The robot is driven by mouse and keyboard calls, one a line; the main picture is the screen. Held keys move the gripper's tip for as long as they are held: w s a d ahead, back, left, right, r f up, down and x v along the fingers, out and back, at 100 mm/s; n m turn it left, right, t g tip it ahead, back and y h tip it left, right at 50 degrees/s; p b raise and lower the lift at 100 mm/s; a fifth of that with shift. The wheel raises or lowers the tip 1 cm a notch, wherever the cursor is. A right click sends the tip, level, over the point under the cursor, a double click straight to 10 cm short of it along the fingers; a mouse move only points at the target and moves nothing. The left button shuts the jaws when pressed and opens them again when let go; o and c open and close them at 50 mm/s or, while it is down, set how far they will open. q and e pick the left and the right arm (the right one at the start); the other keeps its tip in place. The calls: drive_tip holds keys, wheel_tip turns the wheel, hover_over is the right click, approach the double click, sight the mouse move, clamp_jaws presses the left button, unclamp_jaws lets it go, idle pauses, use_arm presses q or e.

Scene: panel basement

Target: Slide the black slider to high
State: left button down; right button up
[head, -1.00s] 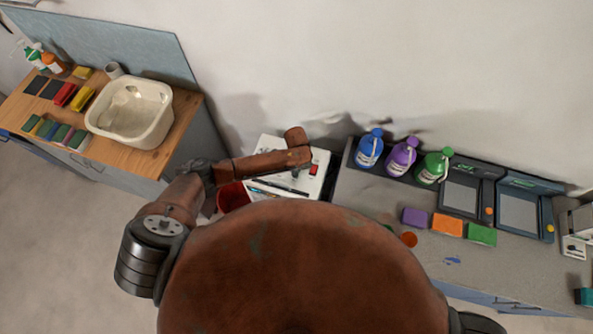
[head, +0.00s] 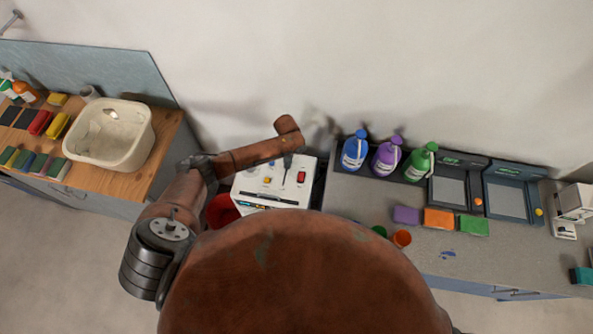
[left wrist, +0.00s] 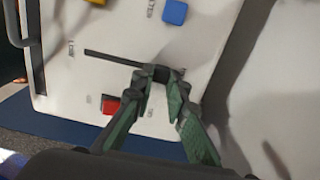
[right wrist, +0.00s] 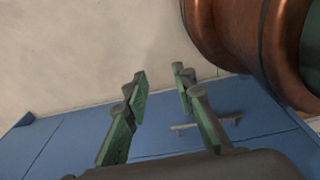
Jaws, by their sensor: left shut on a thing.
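The white panel box (head: 262,201) stands left of the grey counter in the head view. In the left wrist view, the white panel face (left wrist: 115,30) has a long thin dark slot (left wrist: 108,56). The black slider (left wrist: 157,71) is at the right end of this slot in that view. My left gripper (left wrist: 160,77) is shut on the slider, a fingertip on each side. In the head view, my left gripper (head: 288,159) is over the panel's top. My right gripper (right wrist: 159,76) is open and empty, away from the panel.
The panel also bears a red switch (head: 301,177), a blue button (left wrist: 175,12) and a yellow knob (head: 267,181). A red bin (head: 222,209) stands left of the box. Bottles (head: 355,150) and sponges (head: 438,219) are on the counter. A blue cabinet (right wrist: 75,140) is below my right gripper.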

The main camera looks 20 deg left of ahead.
use_arm(q)
drive_tip(key=shift+w, duration=0.1)
drive_tip(key=c, duration=2.2)
unclamp_jaws()
drive_tip(key=shift+w, duration=0.1)
drive_tip(key=o, duration=0.3)
use_arm(e)
drive_tip(key=shift+w, duration=0.9)
drive_tip(key=shift+s, duration=0.15)
use_arm(q)
drive_tip(key=shift+r, duration=0.2)
wheel_tip(320, 180, up, 12)
drive_tip(key=shift+f, duration=0.15)
use_arm(e)
drive_tip(key=shift+s, duration=0.2)
